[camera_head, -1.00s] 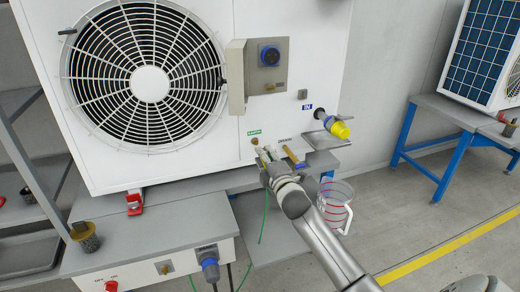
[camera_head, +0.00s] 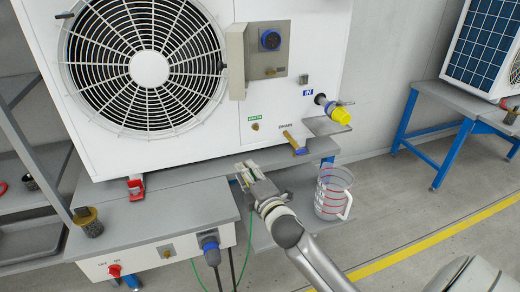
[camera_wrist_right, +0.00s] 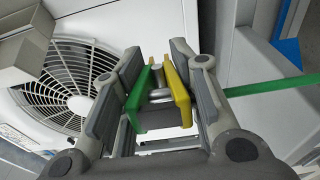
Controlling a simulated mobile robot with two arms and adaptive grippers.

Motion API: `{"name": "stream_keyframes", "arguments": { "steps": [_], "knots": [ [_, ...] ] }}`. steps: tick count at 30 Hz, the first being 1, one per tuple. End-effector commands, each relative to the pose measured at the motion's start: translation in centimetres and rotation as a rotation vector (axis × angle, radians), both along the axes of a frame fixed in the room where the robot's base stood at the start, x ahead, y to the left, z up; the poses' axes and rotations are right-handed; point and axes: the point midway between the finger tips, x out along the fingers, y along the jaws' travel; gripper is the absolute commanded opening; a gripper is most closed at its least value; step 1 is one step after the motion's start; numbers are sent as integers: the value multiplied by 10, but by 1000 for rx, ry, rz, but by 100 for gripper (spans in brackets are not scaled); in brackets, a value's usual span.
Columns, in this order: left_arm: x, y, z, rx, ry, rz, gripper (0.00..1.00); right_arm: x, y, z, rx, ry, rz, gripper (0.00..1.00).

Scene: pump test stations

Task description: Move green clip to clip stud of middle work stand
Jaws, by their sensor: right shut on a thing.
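My right gripper (camera_head: 248,170) is in front of the white fan unit, above the edge of the grey work stand. In the wrist view its fingers (camera_wrist_right: 158,62) are closed around a clip (camera_wrist_right: 139,95) with one green jaw and one yellow jaw. A green cable (camera_wrist_right: 268,86) runs off to the right there; in the head view it hangs below the gripper. The middle work stand (camera_head: 150,213) has a brass stud-like fitting (camera_head: 168,251) on its front panel. Another brass stud (camera_head: 255,127) is under the green EARTH label on the unit. The left gripper is out of view.
A yellow-blue connector (camera_head: 334,112), a brass drain valve (camera_head: 290,138) and a small shelf (camera_head: 325,125) project from the unit. A clear jug (camera_head: 333,195) stands lower right. A blue plug (camera_head: 210,248) and red switch (camera_head: 114,270) are on the front panel.

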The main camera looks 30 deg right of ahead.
Motion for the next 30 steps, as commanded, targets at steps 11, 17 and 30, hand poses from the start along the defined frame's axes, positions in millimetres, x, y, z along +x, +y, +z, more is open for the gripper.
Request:
{"name": "stream_keyframes", "arguments": {
  "steps": [11, 17, 30],
  "knots": [
    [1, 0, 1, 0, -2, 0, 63, -122, 114, 25, 3, -1, 107, 0],
    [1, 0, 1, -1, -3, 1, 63, -139, 123, 36, 1, -1, 109, 0],
    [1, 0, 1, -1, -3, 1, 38, -139, 123, 36, 0, -1, 109, 0]
  ]
}}
